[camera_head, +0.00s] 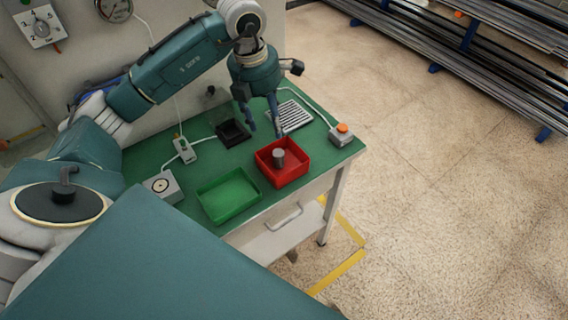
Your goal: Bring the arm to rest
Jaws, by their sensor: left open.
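My left arm comes in from the left over a green-topped bench (328,157). My left gripper (265,134) is open and empty, its fingers pointing down above the bench behind the red tray. The red tray (292,177) stands near the bench's right part, with a grey metal cylinder (279,158) upright in it. The gripper is apart from the cylinder. My right gripper is not in view.
A green tray (228,196) stands left of the red one. A black tray (233,133), a keyboard-like ribbed panel (293,116) and an orange-button box (341,134) are on the bench. Metal bars (480,55) lie at the upper right. The floor on the right is clear.

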